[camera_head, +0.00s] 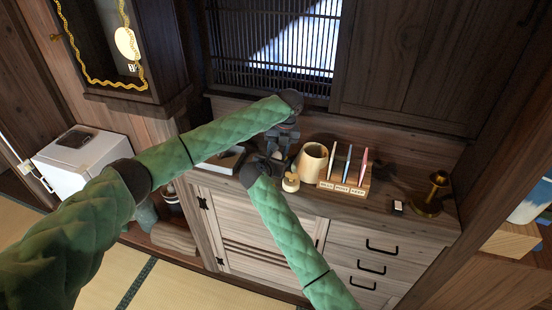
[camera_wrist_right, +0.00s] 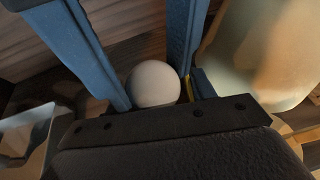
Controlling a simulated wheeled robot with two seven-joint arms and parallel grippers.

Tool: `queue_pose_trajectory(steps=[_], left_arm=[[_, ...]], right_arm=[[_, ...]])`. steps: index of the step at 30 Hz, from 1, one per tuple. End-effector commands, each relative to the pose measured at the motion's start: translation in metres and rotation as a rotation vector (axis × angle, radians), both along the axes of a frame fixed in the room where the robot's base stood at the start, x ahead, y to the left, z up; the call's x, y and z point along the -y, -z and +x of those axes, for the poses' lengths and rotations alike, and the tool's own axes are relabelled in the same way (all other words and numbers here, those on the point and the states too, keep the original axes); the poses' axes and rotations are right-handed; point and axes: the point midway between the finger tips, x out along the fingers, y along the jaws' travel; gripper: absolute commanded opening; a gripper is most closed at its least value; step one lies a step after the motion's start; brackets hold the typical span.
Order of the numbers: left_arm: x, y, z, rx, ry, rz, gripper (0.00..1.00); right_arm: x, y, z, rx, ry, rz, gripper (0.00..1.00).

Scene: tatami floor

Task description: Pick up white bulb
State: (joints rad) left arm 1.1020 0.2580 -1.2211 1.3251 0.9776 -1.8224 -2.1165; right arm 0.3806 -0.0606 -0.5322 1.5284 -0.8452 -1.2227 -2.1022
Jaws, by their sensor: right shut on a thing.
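The white bulb (camera_wrist_right: 153,84) shows as a smooth round ball in the right wrist view. It sits between the two blue fingers of my right gripper (camera_wrist_right: 146,50), close to the palm, and the gripper is shut on it. In the head view my right gripper (camera_head: 275,162) is small and dark above the cabinet top, and I cannot make out the bulb there. My left gripper (camera_head: 284,143) hangs dark at the end of the left arm, close by the right one. Its fingers are too unclear to tell open from shut.
A wooden cup (camera_head: 312,164) stands just right of the grippers, with a small cream jar (camera_head: 291,183) in front.

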Motion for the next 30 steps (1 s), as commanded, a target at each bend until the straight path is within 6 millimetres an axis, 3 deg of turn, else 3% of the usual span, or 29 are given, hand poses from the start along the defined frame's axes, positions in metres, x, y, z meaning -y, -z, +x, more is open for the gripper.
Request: queue_pose_trajectory(steps=[8, 21, 30], left_arm=[[0.0, -0.007, 0.0, 0.001, 0.0, -0.001, 0.26], [0.001, -0.079, 0.0, 0.001, 0.001, -0.001, 0.26], [0.0, -0.1, 0.0, 0.001, 0.0, 0.0, 0.26]], right_arm=[[0.0, 0.001, 0.0, -0.001, 0.0, 0.0, 0.33], [0.0, 0.001, 0.0, -0.001, 0.0, 0.0, 0.33], [0.0, 0.001, 0.0, -0.001, 0.0, 0.0, 0.33]])
